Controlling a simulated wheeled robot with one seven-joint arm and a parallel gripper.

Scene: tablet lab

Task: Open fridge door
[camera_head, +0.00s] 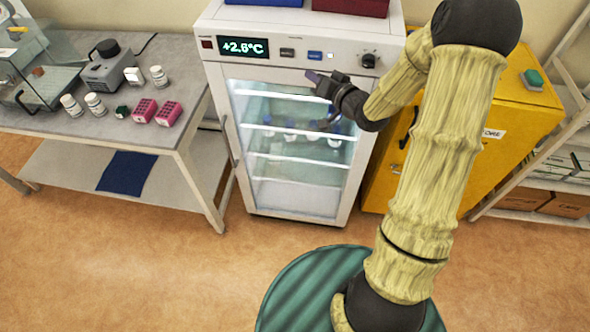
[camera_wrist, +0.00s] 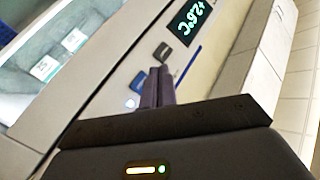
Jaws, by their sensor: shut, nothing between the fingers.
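The fridge (camera_head: 212,62) is a white-grey cabinet with a glass door (camera_head: 300,195) that is closed. Bottles stand on a shelf behind the glass. My gripper (camera_head: 312,76) is in front of the upper part of the fridge, near the control panel. In the wrist view its two dark fingers (camera_wrist: 158,85) are together with nothing between them, in front of the panel buttons. I cannot tell whether they touch the panel. The display (camera_head: 244,47) reads +2.6°C and also shows in the wrist view (camera_wrist: 190,18).
A grey bench (camera_head: 185,100) with bottles, pink racks and instruments stands to the left of the fridge. A yellow cabinet (camera_head: 520,108) stands to the right, with shelving beyond it.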

